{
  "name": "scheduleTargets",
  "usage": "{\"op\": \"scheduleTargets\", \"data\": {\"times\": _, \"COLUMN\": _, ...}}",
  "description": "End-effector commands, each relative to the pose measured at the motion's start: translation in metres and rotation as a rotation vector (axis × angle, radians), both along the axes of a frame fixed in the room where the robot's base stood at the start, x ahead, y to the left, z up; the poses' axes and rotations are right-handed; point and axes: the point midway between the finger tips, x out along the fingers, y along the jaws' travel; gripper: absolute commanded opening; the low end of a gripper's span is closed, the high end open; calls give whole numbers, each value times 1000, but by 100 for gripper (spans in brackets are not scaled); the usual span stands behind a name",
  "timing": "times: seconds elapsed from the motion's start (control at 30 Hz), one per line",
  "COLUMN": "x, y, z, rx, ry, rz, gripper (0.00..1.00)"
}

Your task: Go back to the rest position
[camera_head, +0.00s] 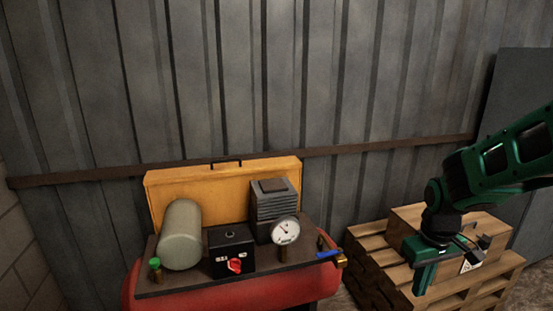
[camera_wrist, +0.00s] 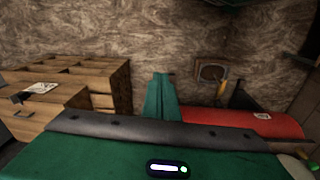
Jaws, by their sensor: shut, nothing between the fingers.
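My gripper (camera_head: 423,286) hangs from my green arm at the right of the head view, with its fingers pointing down. It is shut and empty. It is in front of the wooden pallets and to the right of the compressor, apart from it. Its green fingers also show together in the middle of the wrist view (camera_wrist: 162,90). The compressor's red tank (camera_head: 235,298) carries a dark plate with a grey cylinder (camera_head: 181,235), a black box with a red switch (camera_head: 231,252), a gauge (camera_head: 285,231) and a blue-handled valve (camera_head: 328,255).
Stacked pallets (camera_head: 370,262) with a wooden crate stand at the right, close behind my gripper. A yellow case (camera_head: 200,180) stands behind the compressor parts. A corrugated metal wall (camera_head: 250,80) closes off the back. A dark panel (camera_head: 525,110) leans at the far right.

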Motion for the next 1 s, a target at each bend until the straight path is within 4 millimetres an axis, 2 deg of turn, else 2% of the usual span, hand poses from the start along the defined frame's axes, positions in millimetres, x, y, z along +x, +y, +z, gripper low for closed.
{"op": "scheduleTargets", "data": {"times": 0.1, "x": -38, "y": -27, "z": 25, "rx": 5, "ry": 1, "rz": -154, "gripper": 0}}
{"op": "scheduleTargets", "data": {"times": 0.2, "x": -72, "y": -43, "z": 41, "rx": 14, "ry": 8, "rz": -281, "gripper": 0}}
{"op": "scheduleTargets", "data": {"times": 0.33, "x": -119, "y": -58, "z": 57, "rx": 32, "ry": 18, "rz": -446, "gripper": 0}}
{"op": "scheduleTargets", "data": {"times": 0.5, "x": -168, "y": -66, "z": 69, "rx": 58, "ry": 30, "rz": -619, "gripper": 0}}
{"op": "scheduleTargets", "data": {"times": 0.6, "x": -186, "y": -67, "z": 72, "rx": 70, "ry": 38, "rz": -684, "gripper": 0}}
{"op": "scheduleTargets", "data": {"times": 0.7, "x": -196, "y": -67, "z": 73, "rx": 77, "ry": 42, "rz": -718, "gripper": 0}}
{"op": "scheduleTargets", "data": {"times": 1.0, "x": -199, "y": -67, "z": 74, "rx": 78, "ry": 44, "rz": -729, "gripper": 0}}
